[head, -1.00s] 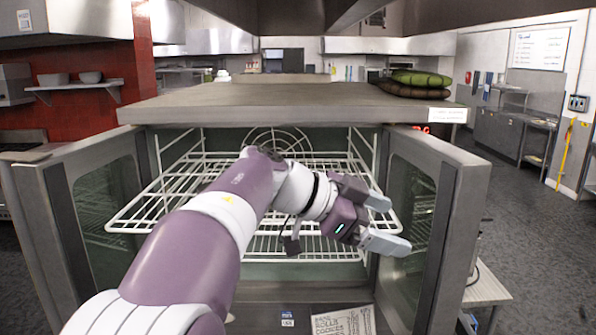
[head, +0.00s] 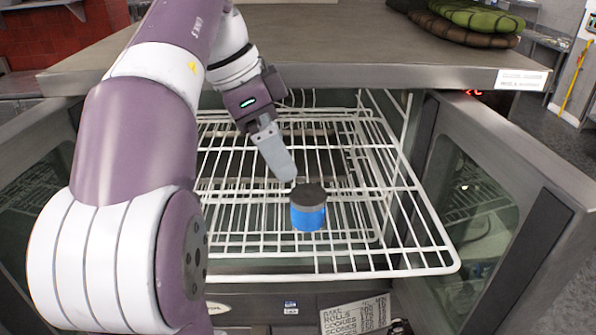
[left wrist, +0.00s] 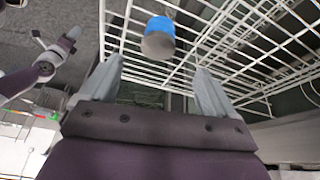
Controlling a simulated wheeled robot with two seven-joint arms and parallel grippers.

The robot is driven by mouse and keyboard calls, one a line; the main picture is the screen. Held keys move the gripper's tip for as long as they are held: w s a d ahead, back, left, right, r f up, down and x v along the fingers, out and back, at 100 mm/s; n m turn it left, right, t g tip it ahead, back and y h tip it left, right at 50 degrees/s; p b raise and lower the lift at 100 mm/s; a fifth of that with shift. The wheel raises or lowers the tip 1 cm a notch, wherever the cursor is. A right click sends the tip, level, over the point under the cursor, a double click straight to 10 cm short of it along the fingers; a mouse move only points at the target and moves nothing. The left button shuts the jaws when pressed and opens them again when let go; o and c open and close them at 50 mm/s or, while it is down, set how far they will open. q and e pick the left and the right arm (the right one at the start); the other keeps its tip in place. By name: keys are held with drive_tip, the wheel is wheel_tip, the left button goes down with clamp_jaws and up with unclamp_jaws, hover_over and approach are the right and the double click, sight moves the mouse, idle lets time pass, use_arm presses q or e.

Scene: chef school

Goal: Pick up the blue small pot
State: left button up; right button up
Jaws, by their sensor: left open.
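The small blue pot (head: 308,214) with a dark grey top stands on the white wire oven rack (head: 400,272), near its front middle. It also shows in the left wrist view (left wrist: 159,32), ahead of the fingers and roughly between their lines. My left gripper (head: 272,155) points down just behind and to the left of the pot in the head view, and only one finger shows clearly there. In the left wrist view both fingers (left wrist: 150,82) are spread apart with nothing between them. The pot appears apart from the fingers. My right gripper is not in the head view.
The oven doors stand open, the right one (head: 470,205) beside the rack. The oven's metal top (head: 370,60) lies above and behind, with folded green and brown mitts (head: 475,18) on it. A paper sign (head: 357,315) is on the oven front. The rack around the pot is free.

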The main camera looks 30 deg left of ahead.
sight(305, 194)
use_arm(q)
drive_tip(key=d+f, duration=0.1)
drive_tip(key=f, duration=0.1)
drive_tip(key=d+f, duration=0.2)
drive_tip(key=f, duration=0.1)
drive_tip(key=shift+w+d+f+p, duration=0.15)
drive_tip(key=shift+d+f+p, duration=0.15)
drive_tip(key=shift+f+p, duration=0.05)
drive_tip(key=w+f, duration=0.1)
drive_tip(key=w+f+p, duration=0.1)
drive_tip(key=f, duration=0.1)
drive_tip(key=w+f+p, duration=0.1)
drive_tip(key=f, duration=0.1)
drive_tip(key=shift+w+a+f, duration=0.1)
drive_tip(key=shift+w+a, duration=0.05)
drive_tip(key=shift+w, duration=0.05)
drive_tip(key=shift+f, duration=0.15)
drive_tip(key=shift+s+d, duration=0.3)
drive_tip(key=shift+d, duration=0.1)
drive_tip(key=shift+c, duration=0.6)
drive_tip(key=shift+s, duration=0.1)
drive_tip(key=c, duration=1)
drive_tip(key=shift+c, duration=0.2)
drive_tip(key=shift+w+a, duration=0.1)
drive_tip(key=shift+w, duration=0.1)
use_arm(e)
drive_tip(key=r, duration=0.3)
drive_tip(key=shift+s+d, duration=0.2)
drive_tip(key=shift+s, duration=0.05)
